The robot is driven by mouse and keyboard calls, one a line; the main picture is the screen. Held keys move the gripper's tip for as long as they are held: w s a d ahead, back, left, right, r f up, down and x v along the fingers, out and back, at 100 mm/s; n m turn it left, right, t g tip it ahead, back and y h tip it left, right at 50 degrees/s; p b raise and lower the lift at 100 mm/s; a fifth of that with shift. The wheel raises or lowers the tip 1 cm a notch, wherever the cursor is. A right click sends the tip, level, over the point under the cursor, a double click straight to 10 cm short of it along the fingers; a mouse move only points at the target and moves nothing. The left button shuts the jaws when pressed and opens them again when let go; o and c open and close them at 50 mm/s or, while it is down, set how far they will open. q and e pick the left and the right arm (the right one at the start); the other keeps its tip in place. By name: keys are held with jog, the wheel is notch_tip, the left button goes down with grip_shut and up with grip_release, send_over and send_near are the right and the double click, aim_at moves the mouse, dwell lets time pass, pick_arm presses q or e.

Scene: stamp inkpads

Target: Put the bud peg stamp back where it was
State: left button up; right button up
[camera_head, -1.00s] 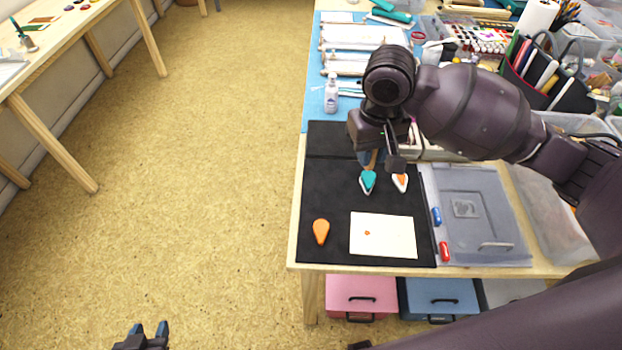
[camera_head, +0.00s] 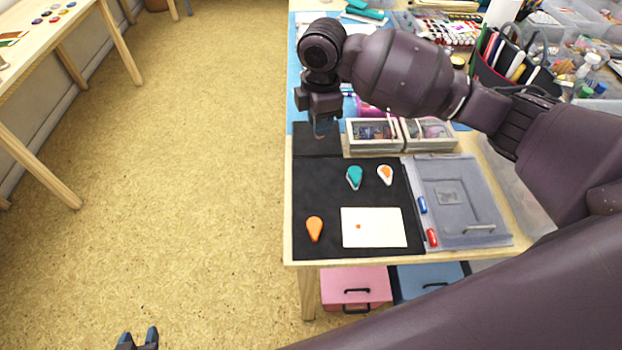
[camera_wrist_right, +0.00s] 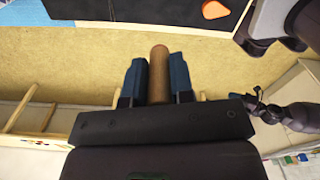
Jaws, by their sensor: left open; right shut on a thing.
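In the right wrist view, my right gripper (camera_wrist_right: 157,62) is shut on a brown wooden peg stamp (camera_wrist_right: 159,70), with a blue finger on each side. In the head view, my right gripper (camera_head: 322,127) points down at the back left part of the black mat (camera_head: 325,185). The stamp is mostly hidden there, and I cannot tell whether it touches anything. My left gripper (camera_head: 138,340) is open and empty at the bottom edge, over the floor and away from the table.
On the mat are a teal inkpad (camera_head: 354,179), a white-and-orange inkpad (camera_head: 385,175), an orange drop-shaped pad (camera_head: 314,228) and a white card (camera_head: 374,228) with an orange mark. Glass-lidded boxes (camera_head: 374,151) stand behind the mat. A grey translucent case (camera_head: 460,190) lies at right.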

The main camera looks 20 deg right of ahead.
jog(key=w+f+n, duration=0.1)
jog(key=f+n, duration=0.1)
jog(key=f, duration=0.2)
jog(key=f+n, duration=0.3)
jog(key=f, duration=0.2)
jog(key=w+a+f+n+b, duration=0.1)
jog(key=f+n, duration=0.1)
jog(key=f, duration=0.2)
jog(key=shift+w+a+f+n, duration=0.1)
jog(key=shift+w+f+n, duration=0.1)
jog(key=shift+w+n, duration=0.15)
jog(key=shift+f, duration=0.75)
notch_tip(320, 180, down, 4)
jog(key=shift+b, duration=0.55)
jog(key=shift+f, duration=0.1)
jog(key=shift+f, duration=0.1)
